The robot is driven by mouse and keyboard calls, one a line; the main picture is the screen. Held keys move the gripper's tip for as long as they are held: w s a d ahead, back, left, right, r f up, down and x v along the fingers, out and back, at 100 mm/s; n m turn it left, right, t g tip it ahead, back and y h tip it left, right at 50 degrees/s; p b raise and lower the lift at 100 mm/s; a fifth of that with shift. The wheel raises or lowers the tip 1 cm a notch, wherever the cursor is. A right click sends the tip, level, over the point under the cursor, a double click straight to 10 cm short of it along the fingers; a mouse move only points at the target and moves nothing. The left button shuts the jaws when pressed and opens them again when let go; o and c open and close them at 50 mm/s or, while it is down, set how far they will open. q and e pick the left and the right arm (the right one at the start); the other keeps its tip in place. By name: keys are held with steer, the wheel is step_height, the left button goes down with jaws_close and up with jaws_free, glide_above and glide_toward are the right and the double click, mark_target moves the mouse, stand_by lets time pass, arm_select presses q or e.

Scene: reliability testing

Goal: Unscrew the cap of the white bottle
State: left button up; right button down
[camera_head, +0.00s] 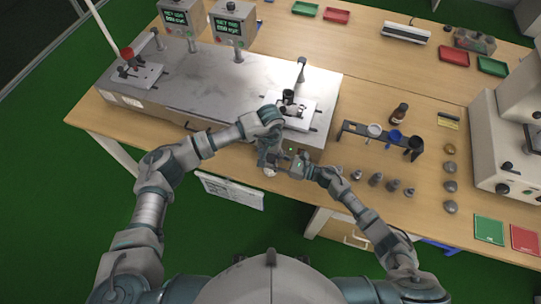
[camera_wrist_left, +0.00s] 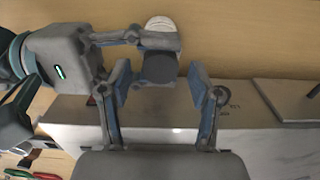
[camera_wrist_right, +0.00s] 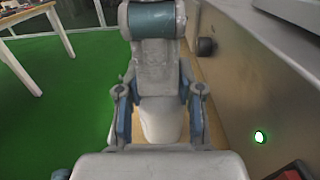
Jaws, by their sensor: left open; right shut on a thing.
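The white bottle (camera_wrist_right: 162,122) is between the fingers of my right gripper (camera_wrist_right: 160,108), which is shut on it; a small white part also shows in the head view (camera_head: 270,172). In the left wrist view its white end (camera_wrist_left: 160,22) shows past the right gripper's fingers. The black cap (camera_wrist_left: 157,68) lies between the spread fingers of my left gripper (camera_wrist_left: 157,80), which is open with gaps on both sides of the cap. In the head view the left gripper (camera_head: 270,152) is above the bottle and the right gripper (camera_head: 284,165) comes in from the right.
Both grippers work just in front of the metal-topped test bench (camera_head: 225,85), close to its front face. A rack with blue, white and black cups (camera_head: 395,137) and a brown bottle (camera_head: 399,113) stand to the right. Small metal weights (camera_head: 376,178) lie nearer.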

arm_select(q)
steer(key=shift+r, duration=1.6)
arm_select(e)
steer(key=shift+s+d+f, duration=0.1)
steer(key=shift+f, duration=0.35)
steer(key=c, duration=0.9)
jaws_free()
steer(key=shift+o, duration=1.2)
arm_select(q)
steer(key=shift+w, duration=0.15)
arm_select(e)
steer(key=shift+r, duration=0.15)
